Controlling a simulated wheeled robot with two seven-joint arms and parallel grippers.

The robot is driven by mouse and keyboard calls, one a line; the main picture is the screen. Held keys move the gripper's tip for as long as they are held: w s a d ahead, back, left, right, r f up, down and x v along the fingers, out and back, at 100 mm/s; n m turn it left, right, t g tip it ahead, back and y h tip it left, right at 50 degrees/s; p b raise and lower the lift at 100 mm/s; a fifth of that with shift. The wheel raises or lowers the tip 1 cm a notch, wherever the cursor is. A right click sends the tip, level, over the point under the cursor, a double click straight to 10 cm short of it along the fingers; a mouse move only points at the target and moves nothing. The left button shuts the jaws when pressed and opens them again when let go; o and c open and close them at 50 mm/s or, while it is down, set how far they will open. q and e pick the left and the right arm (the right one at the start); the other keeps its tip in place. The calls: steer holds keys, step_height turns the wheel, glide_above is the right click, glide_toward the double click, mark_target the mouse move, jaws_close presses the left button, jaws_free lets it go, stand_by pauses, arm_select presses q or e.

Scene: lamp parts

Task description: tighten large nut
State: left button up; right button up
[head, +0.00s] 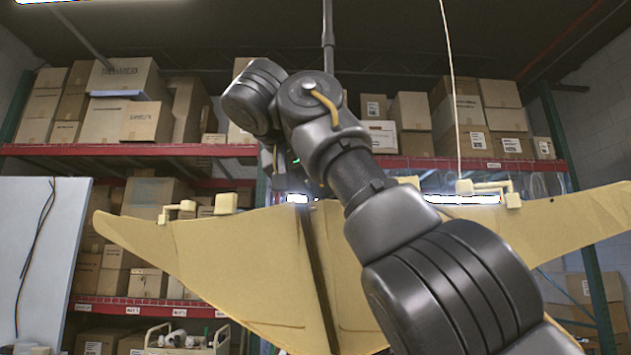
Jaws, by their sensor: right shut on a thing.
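My right arm comes in from the lower right and reaches up to the middle. Its wrist stands in front of a large tan, wing-shaped panel (225,255). My right gripper (283,172) is mostly hidden behind the wrist, near a small green light. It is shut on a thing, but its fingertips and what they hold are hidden. I cannot make out the large nut. A dark upright rod (328,35) rises behind the wrist to the top edge. My left gripper is not in view.
Tan blocks with pegs (226,203) stand on the panel's upper edge. A dark strip (319,275) runs down the panel. A thin cord (453,90) hangs at the right. Shelves with cardboard boxes (120,105) fill the back. A pale board (35,260) stands at the left.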

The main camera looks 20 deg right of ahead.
steer(key=shift+r+n+h, duration=0.15)
steer(key=shift+n+h, duration=0.15)
steer(key=shift+n, duration=0.2)
steer(key=o, duration=0.9)
steer(key=shift+a, duration=0.1)
steer(key=shift+o, duration=0.3)
steer(key=shift+w, duration=0.1)
